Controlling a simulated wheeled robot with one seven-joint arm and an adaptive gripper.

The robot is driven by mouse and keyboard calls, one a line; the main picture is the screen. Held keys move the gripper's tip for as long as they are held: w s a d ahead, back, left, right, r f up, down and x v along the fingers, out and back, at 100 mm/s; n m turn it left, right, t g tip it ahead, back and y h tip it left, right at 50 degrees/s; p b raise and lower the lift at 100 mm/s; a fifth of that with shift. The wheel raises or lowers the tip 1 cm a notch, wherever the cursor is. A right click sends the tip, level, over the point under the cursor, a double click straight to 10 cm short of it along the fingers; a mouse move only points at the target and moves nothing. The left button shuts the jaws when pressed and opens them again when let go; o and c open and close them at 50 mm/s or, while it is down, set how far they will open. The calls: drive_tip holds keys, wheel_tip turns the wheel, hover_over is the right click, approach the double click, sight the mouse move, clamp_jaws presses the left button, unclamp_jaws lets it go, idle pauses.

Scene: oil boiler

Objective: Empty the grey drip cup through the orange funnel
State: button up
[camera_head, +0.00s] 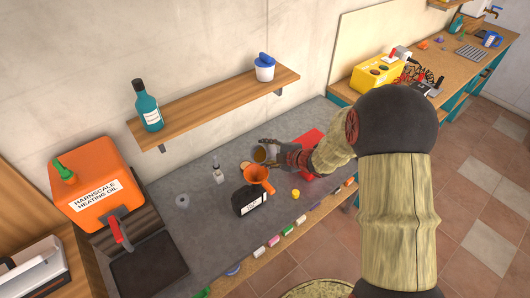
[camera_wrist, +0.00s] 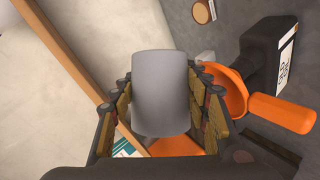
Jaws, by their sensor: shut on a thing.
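The grey drip cup (camera_wrist: 160,95) is between the fingers of my gripper (camera_wrist: 160,112) in the wrist view, and the fingers are shut on its sides. In the head view the cup (camera_head: 260,154) is beside the orange funnel (camera_head: 258,177), a little behind it. My gripper (camera_head: 268,150) is at the cup there. The funnel sits in the top of a black container (camera_head: 249,200) with a white label, standing on the grey counter. The wrist view shows the funnel (camera_wrist: 234,92) right of the cup, partly behind a finger. I cannot see the cup's contents.
An orange heating oil tank (camera_head: 85,185) with a red lever stands at the left. A red tray (camera_head: 309,142) lies behind my arm. A shelf (camera_head: 215,105) with a teal bottle hangs above.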

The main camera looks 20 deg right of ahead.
drive_tip(key=shift+f+b, duration=0.15)
drive_tip(key=shift+b, duration=0.6)
drive_tip(key=shift+n+t+h+b, duration=0.5)
drive_tip(key=shift+n+b, duration=0.1)
drive_tip(key=shift+b, duration=1.55)
drive_tip(key=shift+s+a+f+n+t+h+b, duration=0.2)
drive_tip(key=shift+n+t+h+b, duration=0.4)
drive_tip(key=shift+b, duration=3.7)
idle(0.8)
